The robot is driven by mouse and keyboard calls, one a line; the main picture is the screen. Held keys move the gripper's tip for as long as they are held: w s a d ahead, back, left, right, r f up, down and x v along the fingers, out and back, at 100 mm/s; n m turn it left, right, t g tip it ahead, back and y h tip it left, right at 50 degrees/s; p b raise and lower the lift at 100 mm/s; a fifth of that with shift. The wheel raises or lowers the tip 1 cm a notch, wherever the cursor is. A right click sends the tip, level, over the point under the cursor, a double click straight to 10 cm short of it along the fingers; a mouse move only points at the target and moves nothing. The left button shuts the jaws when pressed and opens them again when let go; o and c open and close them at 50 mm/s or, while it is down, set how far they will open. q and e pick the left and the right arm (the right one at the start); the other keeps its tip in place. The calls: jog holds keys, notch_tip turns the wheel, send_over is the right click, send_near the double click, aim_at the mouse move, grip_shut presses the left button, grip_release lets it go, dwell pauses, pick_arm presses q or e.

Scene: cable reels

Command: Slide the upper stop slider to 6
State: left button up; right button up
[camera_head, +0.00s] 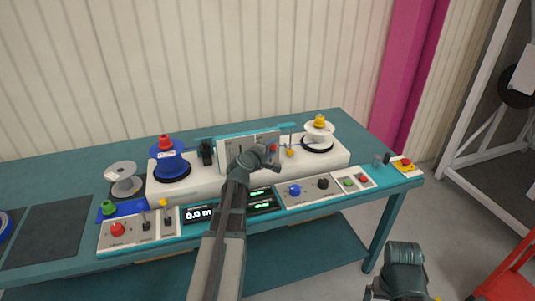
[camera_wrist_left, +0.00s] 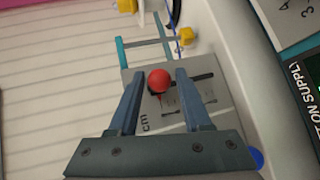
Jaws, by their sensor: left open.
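The stop slider's red ball knob (camera_wrist_left: 159,80) stands on a pale panel (camera_wrist_left: 205,108) with a dark slot, scale marks and the letters "cm". The scale numbers are too small to read. In the head view the red knob (camera_head: 274,147) shows at the right part of the upright panel (camera_head: 232,148), partly behind my left arm. My left gripper (camera_wrist_left: 160,74) is open, with one finger on each side of the knob and a visible gap to both. It also shows in the head view (camera_head: 268,154). Part of my right arm's end (camera_head: 402,270) shows at the bottom right; its fingers are not clear.
A blue reel (camera_head: 171,165) and a white reel (camera_head: 318,136) sit on the white machine body at either side of the panel. A control strip with a display (camera_head: 198,215), knobs and buttons runs along the bench front.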

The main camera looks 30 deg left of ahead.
pick_arm(q)
jog(key=shift+w+f, duration=0.1)
jog(key=shift+w, duration=0.3)
grip_shut()
jog(key=shift+c, duration=1.3)
grip_release()
grip_shut()
